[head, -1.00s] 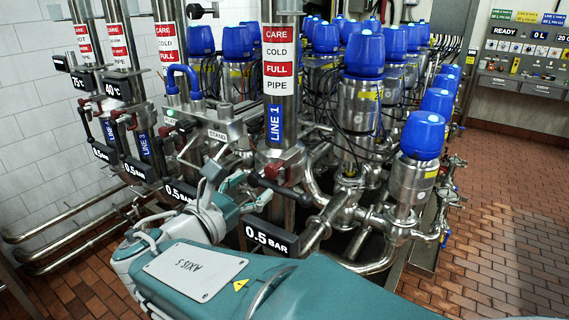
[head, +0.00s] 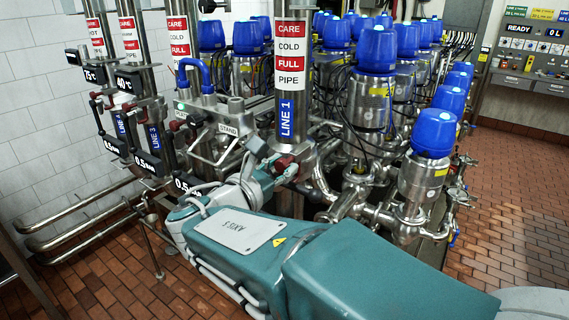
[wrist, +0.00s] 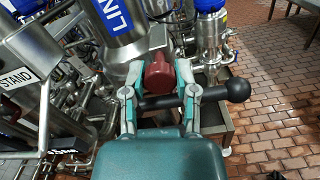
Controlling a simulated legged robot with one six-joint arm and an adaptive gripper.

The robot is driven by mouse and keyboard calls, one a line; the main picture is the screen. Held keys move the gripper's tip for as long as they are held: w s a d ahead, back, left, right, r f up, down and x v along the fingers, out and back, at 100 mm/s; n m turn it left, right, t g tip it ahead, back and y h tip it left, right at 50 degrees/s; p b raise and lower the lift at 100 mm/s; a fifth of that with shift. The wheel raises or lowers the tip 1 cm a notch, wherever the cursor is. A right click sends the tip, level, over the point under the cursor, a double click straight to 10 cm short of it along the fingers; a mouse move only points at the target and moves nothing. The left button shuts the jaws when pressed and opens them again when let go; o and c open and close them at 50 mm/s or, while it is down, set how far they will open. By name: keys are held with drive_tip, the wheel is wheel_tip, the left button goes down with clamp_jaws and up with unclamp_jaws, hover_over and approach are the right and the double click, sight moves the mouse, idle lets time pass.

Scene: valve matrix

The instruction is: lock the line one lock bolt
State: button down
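The dark red lock bolt (wrist: 158,76) of line one shows its round end in the wrist view, below the LINE 1 pipe. It also shows small in the head view (head: 284,162). My gripper (wrist: 159,72) is open, with one finger on each side of the bolt and a narrow gap visible on both sides. I cannot tell whether the fingertips reach past its end. A black lever with a ball end (wrist: 237,90) runs across just below the bolt, close to both fingers. In the head view my gripper (head: 268,158) is beside the LINE 1 pipe (head: 287,100), partly hidden.
A metal frame with a STAND label (head: 228,130) is left of the LINE 1 pipe. Steel valves with blue caps (head: 432,134) crowd the right and back. Other line pipes (head: 128,40) stand at the left. Brick floor (head: 510,215) is clear at the right.

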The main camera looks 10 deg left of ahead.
drive_tip(key=shift+v, duration=1.65)
drive_tip(key=shift+c, duration=1.9)
unclamp_jaws()
drive_tip(key=shift+a, duration=0.2)
drive_tip(key=shift+s, duration=0.15)
drive_tip(key=shift+s+a, duration=0.1)
drive_tip(key=shift+s, duration=0.25)
approach(278, 167)
drive_tip(key=v, duration=0.5)
drive_tip(key=shift+f, duration=0.1)
